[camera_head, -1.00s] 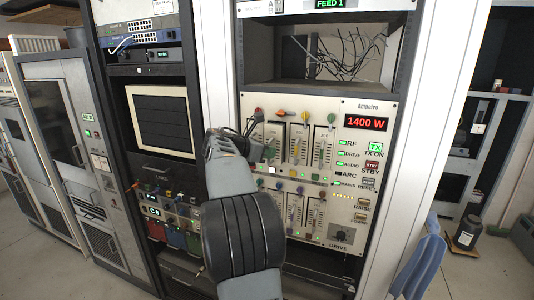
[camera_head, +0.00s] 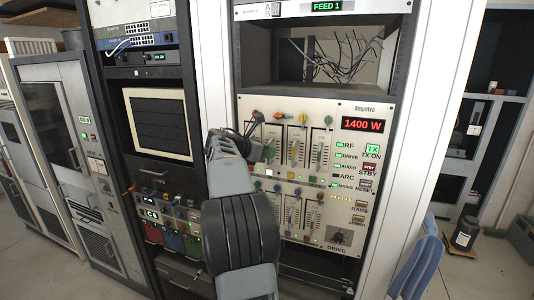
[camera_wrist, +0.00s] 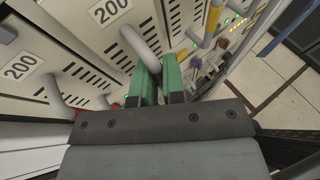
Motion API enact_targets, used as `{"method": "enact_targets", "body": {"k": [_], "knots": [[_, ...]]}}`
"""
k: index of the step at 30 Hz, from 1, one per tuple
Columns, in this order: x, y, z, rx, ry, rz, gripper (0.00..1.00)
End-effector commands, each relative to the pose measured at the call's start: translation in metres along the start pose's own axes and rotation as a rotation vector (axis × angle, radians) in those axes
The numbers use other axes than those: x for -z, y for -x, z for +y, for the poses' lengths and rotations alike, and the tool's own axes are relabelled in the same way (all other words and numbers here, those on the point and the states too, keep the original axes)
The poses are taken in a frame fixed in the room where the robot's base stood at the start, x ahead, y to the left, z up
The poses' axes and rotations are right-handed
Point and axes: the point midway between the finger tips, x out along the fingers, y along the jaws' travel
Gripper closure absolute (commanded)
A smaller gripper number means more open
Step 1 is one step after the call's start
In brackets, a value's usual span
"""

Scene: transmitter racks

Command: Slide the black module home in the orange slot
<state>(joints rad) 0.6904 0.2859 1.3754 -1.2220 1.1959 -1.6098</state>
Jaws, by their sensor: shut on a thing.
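My gripper (camera_wrist: 157,76) shows in the wrist view with its two green fingers closed around the end of a grey bar handle (camera_wrist: 140,42). The handle stands off a pale panel with vent slits. In the head view my gripper (camera_head: 255,128) is at the left part of the white panel (camera_head: 345,105) in the middle rack. I cannot pick out a black module body there; my arm and the panel hide what is behind the handle. An orange lever (camera_head: 283,115) lies tilted near the top of the panel's slots. I cannot tell how deep the held part sits.
Other pale modules labelled 200 (camera_wrist: 22,66) with grey handles stand close beside my fingers. A yellow handle (camera_wrist: 213,20) is to the right. A green lever (camera_head: 328,121) is farther right on the panel. An open bay with loose wires (camera_head: 325,58) lies above it.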

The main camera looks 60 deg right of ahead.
Motion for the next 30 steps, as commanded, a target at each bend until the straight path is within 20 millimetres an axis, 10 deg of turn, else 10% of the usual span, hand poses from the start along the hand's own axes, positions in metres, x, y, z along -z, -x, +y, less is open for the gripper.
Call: {"method": "enact_targets", "body": {"k": [22, 30], "knots": [[-0.008, -0.011, 0.008, -0.003, -0.007, -0.006, 1.0], [-0.006, -0.011, 0.008, -0.001, -0.004, -0.003, 0.65]]}}
